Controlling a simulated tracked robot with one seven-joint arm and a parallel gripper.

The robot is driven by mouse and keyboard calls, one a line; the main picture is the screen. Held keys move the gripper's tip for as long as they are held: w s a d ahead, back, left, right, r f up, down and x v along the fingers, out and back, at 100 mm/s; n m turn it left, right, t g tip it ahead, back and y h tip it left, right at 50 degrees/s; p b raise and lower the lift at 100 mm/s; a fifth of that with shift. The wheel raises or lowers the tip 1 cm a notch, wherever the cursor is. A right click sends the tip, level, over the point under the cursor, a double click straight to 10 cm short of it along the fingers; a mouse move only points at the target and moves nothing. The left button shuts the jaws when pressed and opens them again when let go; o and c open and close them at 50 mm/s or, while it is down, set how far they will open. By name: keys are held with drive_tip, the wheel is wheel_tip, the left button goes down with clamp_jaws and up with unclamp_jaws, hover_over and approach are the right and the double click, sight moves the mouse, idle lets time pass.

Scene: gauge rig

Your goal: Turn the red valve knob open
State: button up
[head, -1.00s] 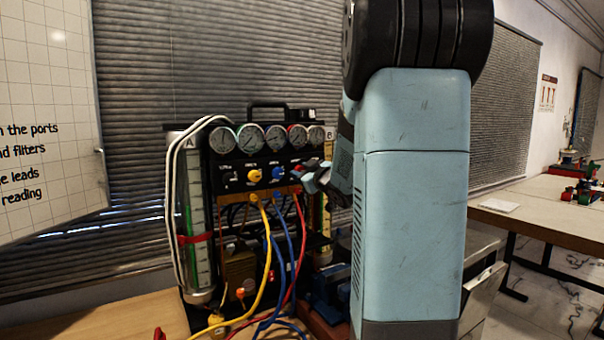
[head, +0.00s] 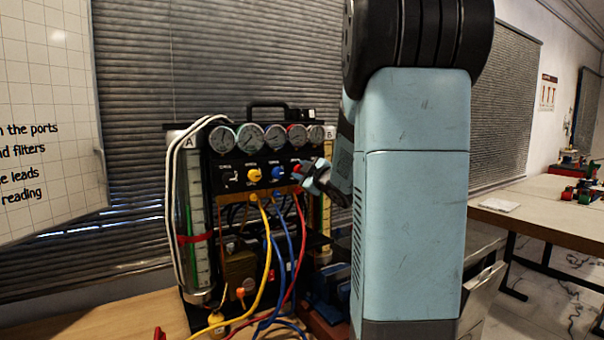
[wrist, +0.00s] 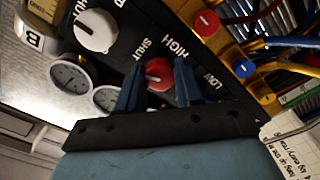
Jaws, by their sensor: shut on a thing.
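The red valve knob (wrist: 158,74) is on the black panel, with SHUT, HIGH and LOW printed around it. In the wrist view my gripper (wrist: 158,84) has one blue finger on either side of the knob and is shut on it. In the head view the red knob (head: 297,169) shows as a small patch at the panel's right end. There my gripper (head: 306,174) reaches it from the right. The fingers and my arm partly hide the knob, and its exact angle is hard to read.
Yellow (head: 255,175) and blue (head: 278,173) knobs sit left of the red one, under a row of gauges (head: 248,137). A white knob (wrist: 96,31) is close by in the wrist view. Yellow, blue and red hoses hang below the panel.

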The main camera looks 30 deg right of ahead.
drive_tip(key=n, duration=1)
drive_tip(key=shift+a+f+n, duration=0.2)
drive_tip(key=shift+f+n, duration=0.05)
drive_tip(key=shift+n, duration=1.25)
drive_tip(key=shift+d+f, duration=0.1)
drive_tip(key=o, duration=1)
drive_tip(key=shift+o, duration=0.2)
drive_tip(key=shift+s+d+r, duration=0.1)
drive_tip(key=shift+r, duration=0.1)
drive_tip(key=s, duration=1.3)
drive_tip(key=shift+s+d, duration=0.2)
drive_tip(key=shift+s, duration=0.1)
